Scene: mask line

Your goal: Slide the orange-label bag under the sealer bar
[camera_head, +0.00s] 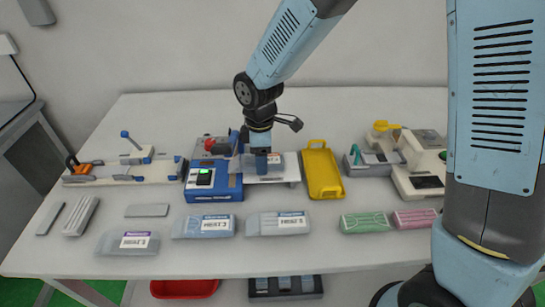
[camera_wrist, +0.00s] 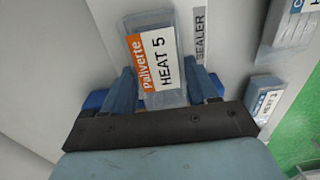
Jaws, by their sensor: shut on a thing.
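My gripper (camera_head: 261,152) is shut on the orange-label bag. In the wrist view the clear bag (camera_wrist: 151,26) lies between my two blue fingers, with an orange strip and "HEAT 5" on its label. In the head view the bag (camera_head: 276,158) is partly hidden by my gripper, over the white plate at the sealer's right side. The blue sealer (camera_head: 214,192) has a lit green panel and a red knob. A "SEALER" label (camera_wrist: 201,36) lies beside the bag in the wrist view. I cannot tell whether the bag touches the bar or plate.
A yellow tray (camera_head: 323,172) stands just right of the sealer plate. Several labelled bags (camera_head: 204,227) lie along the table front. Green (camera_head: 365,223) and pink (camera_head: 415,218) packs lie front right. Other machines stand left (camera_head: 137,170) and right (camera_head: 415,160).

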